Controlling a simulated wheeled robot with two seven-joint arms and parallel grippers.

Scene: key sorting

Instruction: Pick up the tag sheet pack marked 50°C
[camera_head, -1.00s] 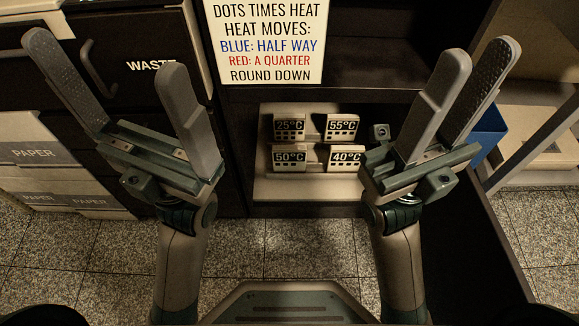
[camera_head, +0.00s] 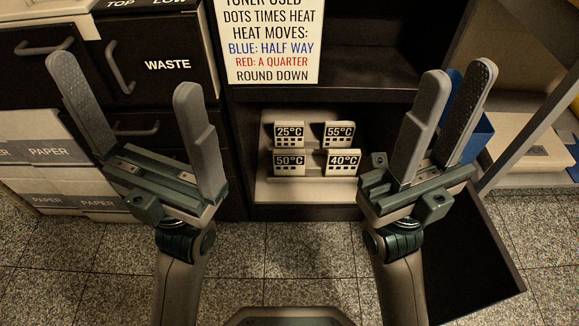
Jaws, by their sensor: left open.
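The pack marked 50°C (camera_head: 289,163) is a small pale block with a black label, at the front left of a group on a low shelf. Packs marked 25°C (camera_head: 289,134), 55°C (camera_head: 338,134) and 40°C (camera_head: 343,162) stand around it, behind and to the right. My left gripper (camera_head: 127,78) is open and empty, fingers spread wide, to the left of the packs. My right gripper (camera_head: 458,77) is open and empty with a narrower gap, to the right of the packs. Neither gripper touches a pack.
A sign (camera_head: 268,45) hangs above the shelf opening, beside a dark upper board (camera_head: 350,95). A WASTE drawer (camera_head: 165,66) and paper stacks (camera_head: 45,155) are at left. A blue bin (camera_head: 478,138) is behind my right gripper. Speckled floor (camera_head: 290,240) lies in front.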

